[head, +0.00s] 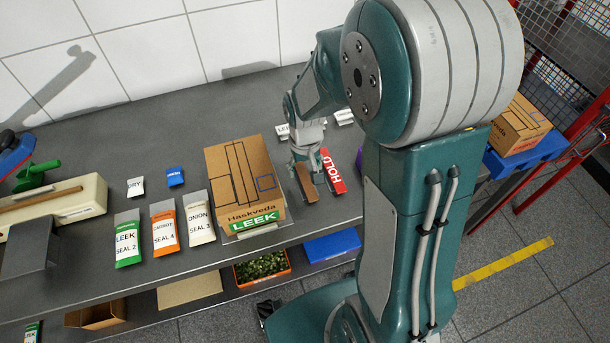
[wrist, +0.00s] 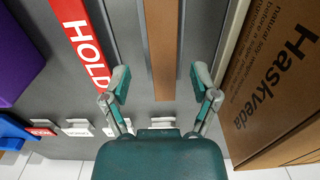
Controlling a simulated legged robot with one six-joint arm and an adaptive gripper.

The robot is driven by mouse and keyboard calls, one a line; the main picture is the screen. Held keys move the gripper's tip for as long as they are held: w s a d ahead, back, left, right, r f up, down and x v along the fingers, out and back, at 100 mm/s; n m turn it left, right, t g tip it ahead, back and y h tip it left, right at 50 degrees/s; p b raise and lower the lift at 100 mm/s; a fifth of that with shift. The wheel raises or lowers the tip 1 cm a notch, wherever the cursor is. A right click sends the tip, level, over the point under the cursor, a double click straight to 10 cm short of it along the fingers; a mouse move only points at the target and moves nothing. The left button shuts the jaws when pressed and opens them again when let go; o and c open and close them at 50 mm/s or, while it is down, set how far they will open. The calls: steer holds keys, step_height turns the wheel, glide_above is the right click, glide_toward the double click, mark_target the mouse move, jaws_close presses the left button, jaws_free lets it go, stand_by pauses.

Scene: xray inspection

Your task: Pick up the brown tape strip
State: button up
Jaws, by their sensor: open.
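The brown tape strip (head: 306,183) lies on the grey table between the Haskveda leek carton and the red HOLD strip. In the wrist view the brown tape strip (wrist: 162,50) runs lengthwise in the middle, its near end between my fingers. My gripper (head: 310,172) is low over the strip in the head view. In the wrist view my gripper (wrist: 161,85) is open, with one finger on each side of the strip and a gap on both sides. Whether the fingers touch the table cannot be told.
The Haskveda carton (head: 240,175) stands close on one side, also in the wrist view (wrist: 270,75). The red HOLD strip (head: 332,171) lies close on the other side. Several small white labels (wrist: 78,128) stand behind. Seal pouches (head: 164,227) lie left of the carton.

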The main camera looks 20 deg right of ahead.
steer(key=shift+f, duration=0.6)
steer(key=shift+a, duration=0.1)
steer(key=shift+a, duration=0.15)
steer(key=c, duration=0.6)
steer(key=shift+c, duration=1)
steer(key=shift+r, duration=0.15)
